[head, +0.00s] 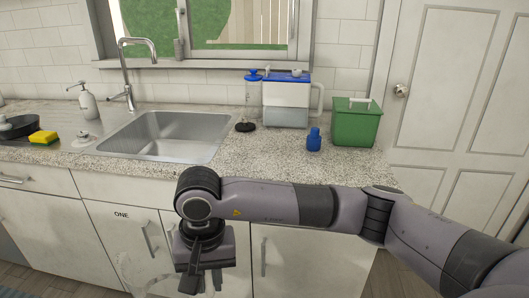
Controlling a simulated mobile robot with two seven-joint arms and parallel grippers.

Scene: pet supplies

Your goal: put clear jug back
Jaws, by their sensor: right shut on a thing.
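My right gripper (203,281) hangs low in front of the cabinets, below the counter's front edge. It is shut on a clear, see-through thing, likely the clear jug (143,273), which shows faintly to the left of the fingers. Its outline is hard to see, and its lower part runs toward the bottom edge of the picture. The grip itself is partly hidden by the gripper body. My left gripper is not in view.
The granite counter (240,165) has free room right of the sink (165,135). On it stand a blue-lidded container (288,105), a clear bottle (252,95), a small blue bottle (314,140) and a green bin (356,123). A cabinet is marked "ONE" (121,215).

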